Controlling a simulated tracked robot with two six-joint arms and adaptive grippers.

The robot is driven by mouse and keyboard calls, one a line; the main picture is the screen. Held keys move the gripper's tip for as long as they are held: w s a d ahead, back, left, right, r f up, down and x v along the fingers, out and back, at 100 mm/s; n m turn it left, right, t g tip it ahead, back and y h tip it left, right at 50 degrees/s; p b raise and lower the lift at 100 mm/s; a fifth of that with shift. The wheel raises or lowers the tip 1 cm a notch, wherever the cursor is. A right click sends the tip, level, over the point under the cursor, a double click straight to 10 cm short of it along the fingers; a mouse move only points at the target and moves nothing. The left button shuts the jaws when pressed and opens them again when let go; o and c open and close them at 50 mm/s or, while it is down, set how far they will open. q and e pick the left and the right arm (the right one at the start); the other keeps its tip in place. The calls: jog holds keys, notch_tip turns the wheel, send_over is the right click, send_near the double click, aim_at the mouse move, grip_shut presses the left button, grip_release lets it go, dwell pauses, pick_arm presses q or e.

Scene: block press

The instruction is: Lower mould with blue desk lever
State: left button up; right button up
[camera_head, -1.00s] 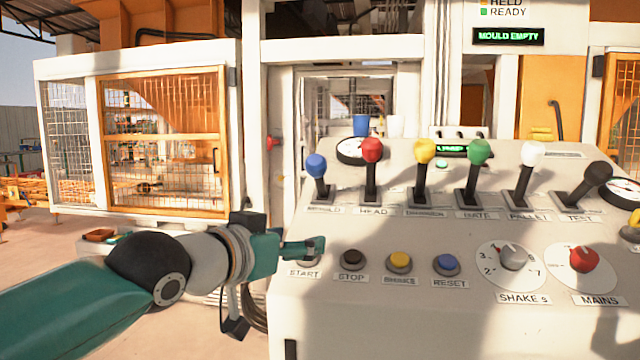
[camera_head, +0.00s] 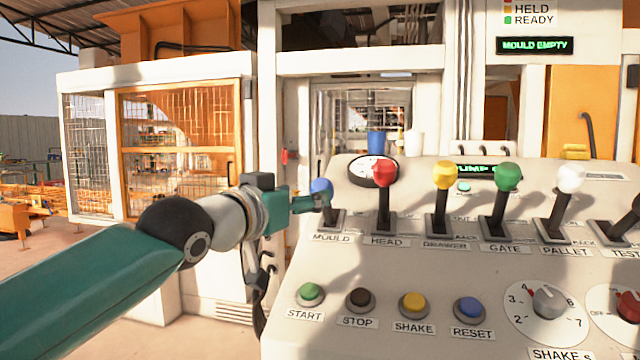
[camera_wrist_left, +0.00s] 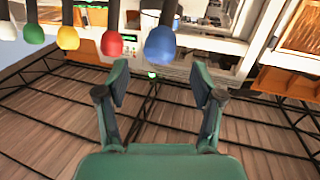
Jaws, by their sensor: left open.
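The blue-knobbed lever (camera_head: 322,190) labelled MOULD stands at the left end of the lever row on the desk, tilted slightly left. My left gripper (camera_head: 318,200) is at its knob in the head view and partly overlaps it. In the left wrist view the open gripper (camera_wrist_left: 163,85) has its two fingers spread, and the blue knob (camera_wrist_left: 160,44) is just beyond the fingertips, roughly centred between them. No contact can be made out. My right gripper does not show.
The red lever (camera_head: 384,185) for HEAD stands close to the right, then yellow, green and white levers. The START button (camera_head: 310,293) and other buttons are in front. A sign (camera_head: 534,45) reads MOULD EMPTY.

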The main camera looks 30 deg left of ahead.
pick_arm(q)
jog(key=w+p, duration=0.2)
jog(key=w, duration=0.5)
grip_shut()
dwell(0.3)
